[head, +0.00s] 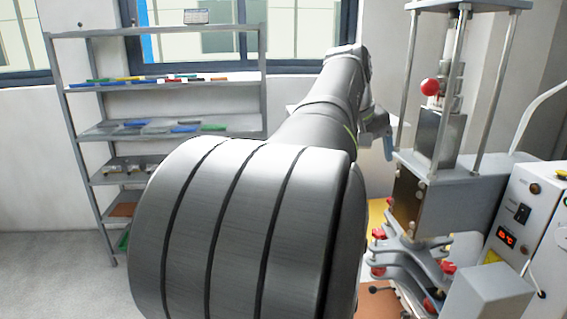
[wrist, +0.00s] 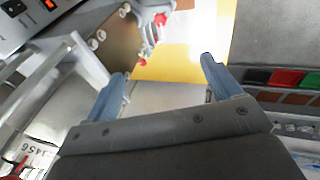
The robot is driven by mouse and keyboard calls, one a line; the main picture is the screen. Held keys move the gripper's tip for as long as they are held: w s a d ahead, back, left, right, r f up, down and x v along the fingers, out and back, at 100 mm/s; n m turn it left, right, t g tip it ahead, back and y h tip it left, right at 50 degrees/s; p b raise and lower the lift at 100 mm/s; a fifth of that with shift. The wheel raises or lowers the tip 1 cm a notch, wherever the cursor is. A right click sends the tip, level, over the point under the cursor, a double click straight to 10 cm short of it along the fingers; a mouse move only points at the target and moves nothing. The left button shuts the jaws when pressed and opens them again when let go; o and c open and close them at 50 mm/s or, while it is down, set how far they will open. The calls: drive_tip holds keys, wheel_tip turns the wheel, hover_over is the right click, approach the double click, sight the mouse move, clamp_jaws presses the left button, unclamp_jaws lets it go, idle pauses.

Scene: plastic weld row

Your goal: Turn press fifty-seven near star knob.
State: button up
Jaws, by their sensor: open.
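The press (head: 437,195) stands at the right of the head view, with a grey frame on tall rods. Several red star knobs sit low on its clamps, one at the left (head: 378,233) and one at the right (head: 448,267). I cannot tell which is the near one, and no number fifty-seven is legible. In the wrist view, red knobs (wrist: 160,19) show at the top, beyond my fingertips. My gripper (wrist: 163,70) is open and empty, apart from the knobs. In the head view, my arm hides most of it; a blue-grey finger shows.
A control box (head: 525,225) with a lit red display stands right of the press. A red ball handle (head: 430,87) is higher on the press. A yellow sheet (wrist: 185,45) lies beyond the fingers. A shelf (head: 165,85) with coloured plastic pieces stands at the back left.

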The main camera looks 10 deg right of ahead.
drive_tip(key=c, duration=0.3)
drive_tip(key=shift+f, duration=0.25)
drive_tip(key=shift+c, duration=1.2)
drive_tip(key=n+g+h, duration=0.5)
drive_tip(key=n+h, duration=0.9)
drive_tip(key=n, duration=0.2)
approach(377, 239)
drive_tip(key=d, duration=1.2)
drive_tip(key=shift+d+r, duration=0.4)
drive_tip(key=shift+c, duration=0.4)
drive_tip(key=c, duration=0.9)
